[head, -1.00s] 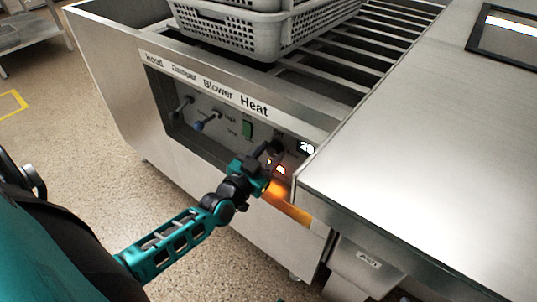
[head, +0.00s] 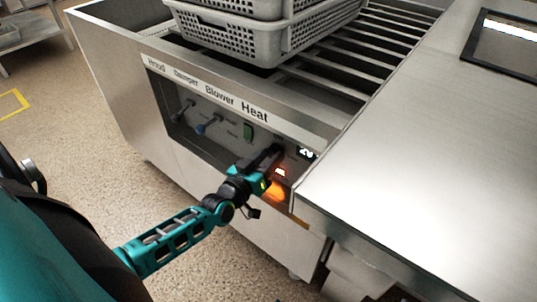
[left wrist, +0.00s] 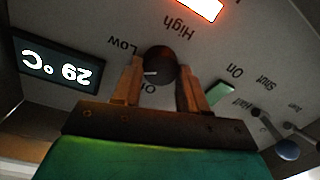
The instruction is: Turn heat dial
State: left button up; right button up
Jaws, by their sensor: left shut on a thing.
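The heat dial (left wrist: 160,66) is a round black knob with a white mark, in the middle of the left wrist view. In the head view my left gripper (head: 270,160) is at the panel below the "Heat" label and mostly hides the dial. A display (left wrist: 58,66) beside it reads 29 °C, upside down. My right gripper is not in view.
A lit orange-red indicator (head: 280,171) is near the dial. A steel counter (head: 430,150) juts out close on the right. Grey perforated baskets (head: 270,45) stand on the rails above.

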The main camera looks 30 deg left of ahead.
pick_arm(q)
jog(key=n, duration=0.2)
jog(key=shift+n, duration=0.4)
jog(key=n, duration=0.2)
jog(key=shift+a+n, duration=0.1)
jog(key=shift+n, duration=0.2)
jog(key=n, duration=0.4)
jog(key=shift+f+h, duration=0.1)
jog(key=shift+h, duration=0.2)
jog(key=shift+a+n+b, duration=0.1)
jog(key=shift+n+b, duration=0.2)
jog(key=shift+n, duration=0.9)
jog(key=o, duration=1.1)
jog(key=shift+c, duration=0.2)
jog(key=shift+s, duration=0.1)
